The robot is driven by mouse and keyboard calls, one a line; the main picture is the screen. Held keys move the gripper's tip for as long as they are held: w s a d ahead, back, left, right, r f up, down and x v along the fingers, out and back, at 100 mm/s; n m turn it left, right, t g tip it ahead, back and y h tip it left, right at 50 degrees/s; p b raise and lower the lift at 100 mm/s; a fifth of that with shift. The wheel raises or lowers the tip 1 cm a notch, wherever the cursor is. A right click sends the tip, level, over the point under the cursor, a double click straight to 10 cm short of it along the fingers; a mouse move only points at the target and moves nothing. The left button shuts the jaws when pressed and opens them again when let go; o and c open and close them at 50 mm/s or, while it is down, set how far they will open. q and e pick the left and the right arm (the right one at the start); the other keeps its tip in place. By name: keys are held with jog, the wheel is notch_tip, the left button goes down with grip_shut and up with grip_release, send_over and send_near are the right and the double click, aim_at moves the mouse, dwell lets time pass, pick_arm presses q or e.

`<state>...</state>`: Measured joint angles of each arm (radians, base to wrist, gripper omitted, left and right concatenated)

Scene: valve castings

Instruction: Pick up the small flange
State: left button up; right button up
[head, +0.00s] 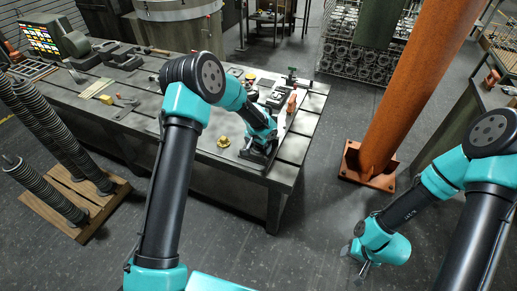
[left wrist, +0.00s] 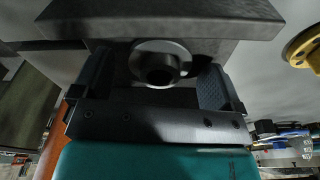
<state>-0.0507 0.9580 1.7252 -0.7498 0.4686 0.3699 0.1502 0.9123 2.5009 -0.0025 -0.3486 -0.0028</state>
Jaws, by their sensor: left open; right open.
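My left gripper (head: 257,156) is low over the front right part of the workbench (head: 225,172). In the left wrist view its two jaws (left wrist: 158,82) stand apart. A small grey ring with a dark hole, which looks like the small flange (left wrist: 160,48), shows between them, with gaps visible on both sides. In the head view the gripper hides this ring. My right gripper (head: 358,258) hangs open and empty over the floor at the lower right, away from the bench.
A yellow round fitting (head: 223,142) sits just left of my left gripper. An orange-brown part (head: 291,103) and dark items stand behind it. An orange column (head: 408,85) rises right of the bench. Springs on a wooden pallet (head: 92,228) stand at left.

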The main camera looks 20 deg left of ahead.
pick_arm(q)
jog(key=c, duration=1.1)
jog(key=shift+r, duration=0.1)
jog(key=shift+r, duration=1.45)
jog(key=shift+s+r, duration=0.2)
jog(key=shift+r, duration=0.1)
jog(key=s+d+r, duration=0.1)
jog(key=s+d, duration=0.3)
jog(key=s, duration=1.1)
jog(key=shift+d+r, duration=0.15)
jog(key=shift+d, duration=0.05)
jog(key=shift+w, duration=0.15)
